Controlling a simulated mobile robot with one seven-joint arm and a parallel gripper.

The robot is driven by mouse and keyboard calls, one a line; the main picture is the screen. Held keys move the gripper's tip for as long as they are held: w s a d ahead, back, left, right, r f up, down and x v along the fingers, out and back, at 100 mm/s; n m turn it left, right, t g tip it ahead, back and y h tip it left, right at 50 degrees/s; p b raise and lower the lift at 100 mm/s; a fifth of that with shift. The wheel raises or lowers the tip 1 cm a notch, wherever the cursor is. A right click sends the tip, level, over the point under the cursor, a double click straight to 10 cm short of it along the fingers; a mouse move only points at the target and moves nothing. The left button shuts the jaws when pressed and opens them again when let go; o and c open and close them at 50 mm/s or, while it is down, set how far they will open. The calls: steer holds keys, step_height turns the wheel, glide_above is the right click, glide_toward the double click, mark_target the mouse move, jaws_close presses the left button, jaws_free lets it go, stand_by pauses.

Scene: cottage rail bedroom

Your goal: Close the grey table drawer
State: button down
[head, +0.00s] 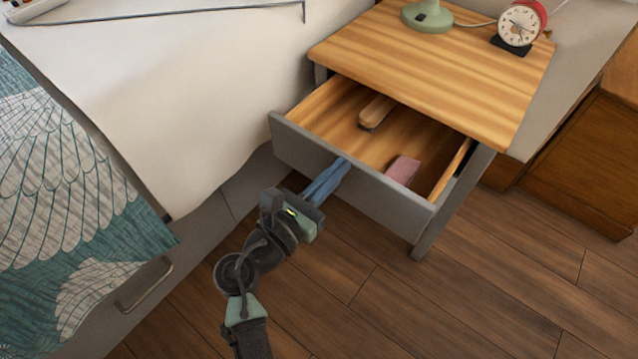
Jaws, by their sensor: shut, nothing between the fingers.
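The grey table drawer (385,208) stands pulled out from a small table with a striped wooden top (440,70) and grey legs. Its wooden inside shows a brush-like wooden item (377,110) and a pink block-like item (403,170). My gripper (343,163) is shut and empty, with its blue fingers at the upper edge of the drawer's grey front, near the middle. I cannot tell whether the fingertips touch the front or stand just before it. Any handle on the front is not visible.
A green lamp base (428,17) and a red alarm clock (520,24) stand on the tabletop. A bed with white bedding (180,100) and a teal patterned cover (70,190) is at left. A wooden cabinet (585,150) is at right. Wooden floor (470,290) before the drawer is clear.

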steer(key=b+x, duration=0.1)
steer(key=x, duration=1.4)
steer(key=shift+w+d+b, duration=0.2)
steer(key=shift+w+b, duration=0.05)
steer(key=shift+b, duration=0.05)
steer(key=shift+s+a, duration=0.1)
